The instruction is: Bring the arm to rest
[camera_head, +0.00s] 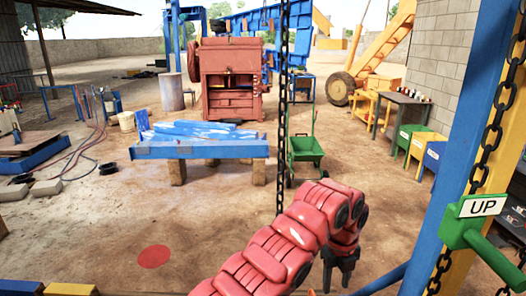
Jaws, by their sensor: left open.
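My left arm, red with black joints, rises from the bottom of the head view and bends over at the right. Its black left gripper (338,277) hangs down from the bent wrist near the bottom of the view. The fingers are apart, and nothing shows between them. A hanging black chain (283,110) passes down just behind the arm. My right gripper does not show.
A green lever with an UP sign (482,207) stands at the right by a blue and yellow post (468,80) with a chain. A red jaw crusher (228,80), blue steel beams (200,149) and a green cart (305,148) stand farther back.

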